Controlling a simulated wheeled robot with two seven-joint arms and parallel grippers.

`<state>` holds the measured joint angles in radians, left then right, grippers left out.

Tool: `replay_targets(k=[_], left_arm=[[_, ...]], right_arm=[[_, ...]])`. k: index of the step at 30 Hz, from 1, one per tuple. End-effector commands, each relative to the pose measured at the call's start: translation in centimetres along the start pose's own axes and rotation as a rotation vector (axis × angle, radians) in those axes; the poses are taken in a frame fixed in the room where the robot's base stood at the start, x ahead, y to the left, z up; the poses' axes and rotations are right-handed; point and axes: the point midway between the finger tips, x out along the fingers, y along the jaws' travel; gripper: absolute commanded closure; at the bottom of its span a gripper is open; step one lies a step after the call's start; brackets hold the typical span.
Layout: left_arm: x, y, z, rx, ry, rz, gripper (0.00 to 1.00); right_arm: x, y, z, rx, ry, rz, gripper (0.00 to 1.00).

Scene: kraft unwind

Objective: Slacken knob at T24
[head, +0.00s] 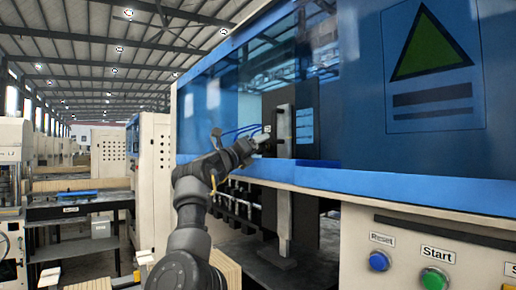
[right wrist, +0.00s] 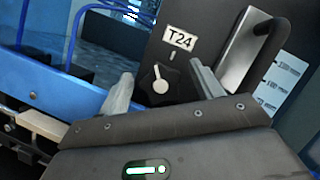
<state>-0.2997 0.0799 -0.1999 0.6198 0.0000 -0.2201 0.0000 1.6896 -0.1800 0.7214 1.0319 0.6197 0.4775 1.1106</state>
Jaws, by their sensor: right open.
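The T24 label (right wrist: 180,40) is a white plate on a dark panel in the right wrist view. Just below it is a dark knob (right wrist: 159,84) with a light pointer, angled slightly off upright. My right gripper (right wrist: 161,72) is open, one finger on either side of the knob in that view. I cannot tell how far the fingertips are from the panel, and no contact shows. In the head view my right gripper (head: 262,140) is at the dark upright panel (head: 305,105), where the knob is not discernible. My left gripper is not in view.
A metal plate with a dark handle (right wrist: 266,40) stands to the right of the label. Blue cables (head: 238,130) run left of the panel. A blue ledge (head: 370,185) lies below the machine window. Reset (head: 379,261) and Start (head: 433,279) buttons are at the lower right.

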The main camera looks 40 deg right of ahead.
Motion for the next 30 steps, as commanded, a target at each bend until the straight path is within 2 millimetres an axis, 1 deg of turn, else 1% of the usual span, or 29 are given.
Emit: replay_targets(k=[1, 6, 10, 15, 20, 28, 30], left_arm=[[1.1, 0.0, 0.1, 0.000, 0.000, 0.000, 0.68], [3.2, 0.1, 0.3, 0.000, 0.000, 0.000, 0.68], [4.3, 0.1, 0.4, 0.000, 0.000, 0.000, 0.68], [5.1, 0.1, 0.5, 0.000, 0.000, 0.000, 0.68], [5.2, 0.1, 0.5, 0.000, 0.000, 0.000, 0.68], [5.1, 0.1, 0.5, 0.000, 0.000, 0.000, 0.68], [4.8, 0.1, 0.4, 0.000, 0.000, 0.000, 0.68]], right_arm=[[-1.1, 0.4, -0.4, 0.002, -0.002, 0.001, 0.34], [-4.6, 0.4, -0.5, 0.003, -0.002, 0.002, 0.34], [-7.0, 0.3, -0.4, 0.002, -0.003, 0.001, 0.34], [-8.9, 0.2, -0.2, 0.001, -0.001, 0.001, 0.34], [-9.5, 0.0, -0.2, -0.001, 0.001, -0.001, 0.34], [-9.4, 0.0, -0.1, -0.001, 0.000, -0.001, 0.34], [-9.2, 0.1, 0.4, -0.001, -0.002, -0.011, 0.34]])
